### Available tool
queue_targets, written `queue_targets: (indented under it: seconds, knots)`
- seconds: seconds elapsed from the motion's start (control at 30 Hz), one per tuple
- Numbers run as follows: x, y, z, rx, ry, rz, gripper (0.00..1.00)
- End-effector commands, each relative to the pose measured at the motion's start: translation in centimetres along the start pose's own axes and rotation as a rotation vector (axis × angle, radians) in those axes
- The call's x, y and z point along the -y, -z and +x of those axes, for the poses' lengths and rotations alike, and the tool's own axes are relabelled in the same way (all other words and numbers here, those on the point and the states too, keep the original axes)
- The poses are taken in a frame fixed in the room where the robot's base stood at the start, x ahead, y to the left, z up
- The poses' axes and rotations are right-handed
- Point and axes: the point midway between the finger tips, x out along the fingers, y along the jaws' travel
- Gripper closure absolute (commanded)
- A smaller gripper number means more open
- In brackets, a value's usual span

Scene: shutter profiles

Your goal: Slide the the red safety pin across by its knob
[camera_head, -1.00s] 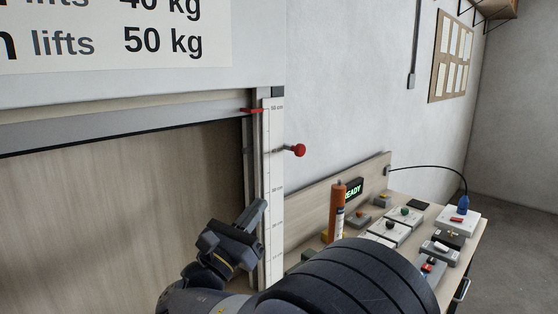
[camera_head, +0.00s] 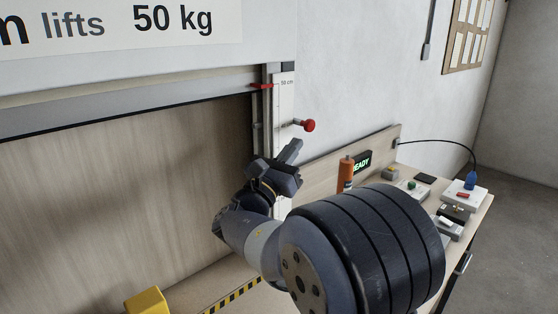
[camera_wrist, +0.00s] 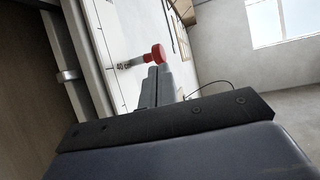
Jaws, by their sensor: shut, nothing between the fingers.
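The red safety pin's round knob (camera_head: 308,125) sticks out to the right of the white scale strip on a thin grey rod. It also shows in the wrist view (camera_wrist: 157,52), just past my fingertips. My gripper (camera_head: 296,146) is below and slightly left of the knob in the head view. Its fingers (camera_wrist: 158,72) are shut and empty, pointing toward the knob. The picture shows the fingertips close to the knob; I cannot tell the exact gap in depth.
A white scale strip (camera_head: 284,97) and metal guide rail stand left of the knob, with a red pointer (camera_head: 262,86). A bench at right holds an orange cylinder (camera_head: 346,172), a green READY display (camera_head: 362,163) and several switch boxes. The wall right of the knob is bare.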

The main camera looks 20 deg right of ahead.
Motion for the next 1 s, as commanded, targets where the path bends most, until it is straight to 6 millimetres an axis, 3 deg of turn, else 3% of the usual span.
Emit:
queue_targets:
  seconds: [0.03,0.2,0.73,1.0]
  knots:
    - [0.1,-0.2,1.1,0.0,0.002,-0.002,1.0]
    - [0.0,-0.1,2.8,0.0,0.0,-0.001,1.0]
    - [0.0,0.2,3.6,0.0,-0.001,-0.001,1.0]
    - [0.7,1.7,6.6,0.001,0.001,-0.001,1.0]
